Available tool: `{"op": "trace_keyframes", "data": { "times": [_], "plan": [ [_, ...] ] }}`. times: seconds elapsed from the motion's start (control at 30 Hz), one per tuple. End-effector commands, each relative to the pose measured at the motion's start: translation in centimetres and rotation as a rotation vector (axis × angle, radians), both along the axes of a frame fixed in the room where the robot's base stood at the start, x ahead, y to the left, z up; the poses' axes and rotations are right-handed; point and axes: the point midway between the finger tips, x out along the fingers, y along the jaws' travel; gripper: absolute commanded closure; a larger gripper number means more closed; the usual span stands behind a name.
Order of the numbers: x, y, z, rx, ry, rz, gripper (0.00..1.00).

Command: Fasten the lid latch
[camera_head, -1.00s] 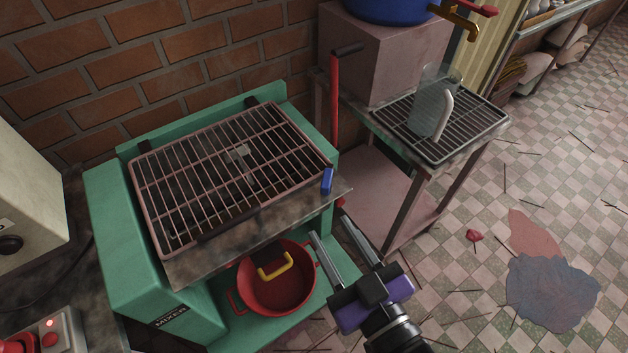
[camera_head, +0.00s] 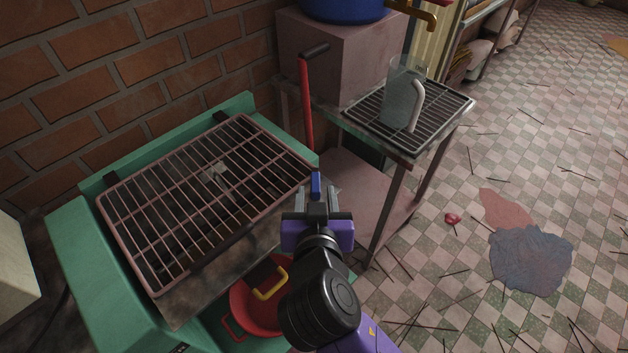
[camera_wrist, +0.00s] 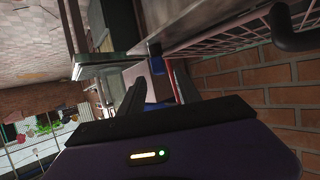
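The lid is a reddish wire grille (camera_head: 124,247) lying closed over the green mixer (camera_head: 80,270). A small blue latch handle (camera_head: 316,184) sits at the right end of the lid's metal front edge; it also shows in the wrist view (camera_wrist: 157,64). My gripper (camera_head: 317,197) is open and empty, its two fingers pointing at the latch. In the wrist view the fingertips (camera_wrist: 155,76) lie slightly short of the latch, with the latch roughly between them. I cannot tell whether they touch it.
A red lever (camera_head: 307,105) with a black grip stands upright behind the latch. A red pot (camera_head: 243,318) sits below the mixer's front. At the right, a side table with a rack holds a clear jug (camera_head: 400,95). The checkered floor beyond is mostly open.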

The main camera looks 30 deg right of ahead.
Motion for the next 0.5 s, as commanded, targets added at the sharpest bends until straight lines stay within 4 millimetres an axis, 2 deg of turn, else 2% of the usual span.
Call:
{"op": "trace_keyframes", "data": {
  "times": [0.23, 0.5],
  "plan": [
    [3.2, -1.6, -1.4, -0.002, 0.000, -0.001, 0.60],
    [4.6, -2.3, -2.0, -0.001, -0.001, 0.002, 0.60]
  ]
}}
